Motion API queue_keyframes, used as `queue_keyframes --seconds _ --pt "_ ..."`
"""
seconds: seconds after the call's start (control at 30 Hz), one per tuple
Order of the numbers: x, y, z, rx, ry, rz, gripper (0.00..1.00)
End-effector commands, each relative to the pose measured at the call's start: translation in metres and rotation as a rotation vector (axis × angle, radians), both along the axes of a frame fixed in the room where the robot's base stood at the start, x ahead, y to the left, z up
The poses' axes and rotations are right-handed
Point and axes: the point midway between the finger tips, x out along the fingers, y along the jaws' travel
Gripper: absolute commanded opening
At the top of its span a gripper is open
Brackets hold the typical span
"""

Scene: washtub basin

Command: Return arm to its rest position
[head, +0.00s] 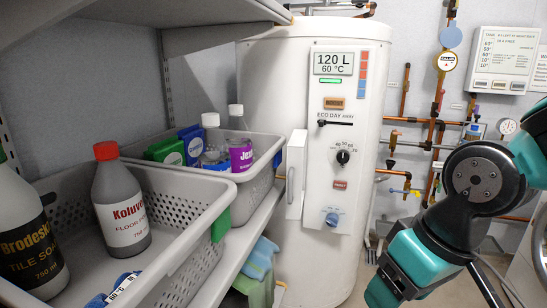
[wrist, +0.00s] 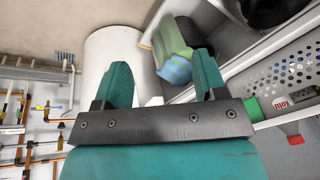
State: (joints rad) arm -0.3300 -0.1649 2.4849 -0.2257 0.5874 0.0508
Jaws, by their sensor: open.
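My arm (head: 430,240), teal and black, is bent at the right side of the head view, in front of the pipes. In the wrist view my gripper (wrist: 162,80) shows two teal fingers set apart on a black bar, with nothing held between them. Beyond the fingers are the white tank (wrist: 105,55) and a green and blue item (wrist: 178,50) on a lower level. In the head view I cannot make out the fingertips; the arm's lower end runs toward the bottom edge.
The white water heater (head: 270,90) stands in the middle, with a white panel (head: 296,175) sticking out. Grey crates (head: 180,262) with bottles line the shelf at left. Copper pipes (head: 436,110) and gauges are on the back wall behind my arm.

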Motion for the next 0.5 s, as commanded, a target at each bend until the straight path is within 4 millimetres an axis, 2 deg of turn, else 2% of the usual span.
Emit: queue_keyframes --seconds 0.1,0.17,0.2,0.37,0.5 --pt "-0.050 0.007 0.015 0.076 0.060 0.145 0.65" --pt "-0.074 0.010 0.024 0.106 0.086 0.223 0.65" --pt "-0.069 0.011 0.044 0.101 0.086 0.214 0.65" --pt "-0.068 0.011 0.083 0.100 0.087 0.211 0.65" --pt "-0.068 0.011 0.125 0.099 0.086 0.209 0.65"
